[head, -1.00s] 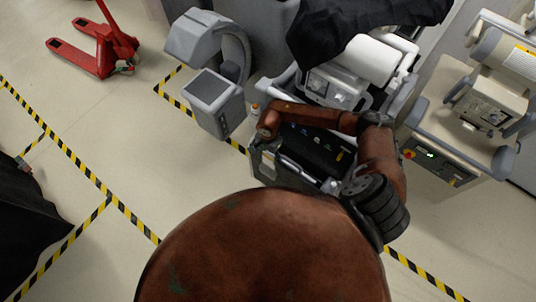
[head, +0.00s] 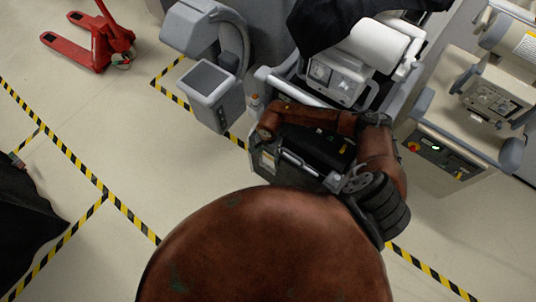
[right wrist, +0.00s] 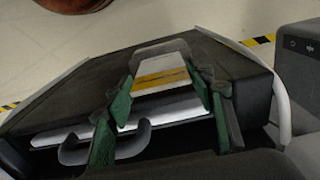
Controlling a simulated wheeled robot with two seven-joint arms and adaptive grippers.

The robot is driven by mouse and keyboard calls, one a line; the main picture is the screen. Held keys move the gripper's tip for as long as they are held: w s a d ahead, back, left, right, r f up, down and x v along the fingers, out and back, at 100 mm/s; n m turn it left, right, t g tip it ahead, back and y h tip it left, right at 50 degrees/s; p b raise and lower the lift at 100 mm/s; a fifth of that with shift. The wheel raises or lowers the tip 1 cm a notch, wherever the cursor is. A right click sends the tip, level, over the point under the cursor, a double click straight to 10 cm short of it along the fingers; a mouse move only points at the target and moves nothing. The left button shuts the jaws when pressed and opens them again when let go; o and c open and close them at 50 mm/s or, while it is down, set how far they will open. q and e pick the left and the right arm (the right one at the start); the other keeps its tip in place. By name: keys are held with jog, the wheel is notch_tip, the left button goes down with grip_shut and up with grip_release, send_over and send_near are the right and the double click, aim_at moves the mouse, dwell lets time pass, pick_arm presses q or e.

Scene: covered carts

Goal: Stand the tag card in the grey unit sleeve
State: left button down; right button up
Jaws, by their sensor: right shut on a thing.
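The tag card (right wrist: 162,76), white with a yellow band, lies between the green fingers of my right gripper (right wrist: 160,82) in the right wrist view. The right gripper is shut on it. A grey, pale-edged shape (right wrist: 158,48) borders the card's far end; I cannot tell whether it is the sleeve or whether the card is inside it. In the head view my right arm bends over a dark-topped cart (head: 266,163), and the arm hides most of the hand and card. My left gripper is not in view.
A grey screen unit (head: 208,80) stands at the upper left of the cart. A beige machine (head: 440,150) stands to the right. A red pallet truck (head: 92,45) is at the far left. A black-covered shape (head: 25,225) lies left. Taped floor between is clear.

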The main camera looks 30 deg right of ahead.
jog(key=shift+f, duration=0.5)
jog(key=o, duration=1.1)
jog(key=shift+o, duration=0.2)
jog(key=shift+r, duration=0.2)
notch_tip(320, 180, up, 12)
jog(key=shift+f, duration=0.15)
jog(key=shift+a, duration=0.1)
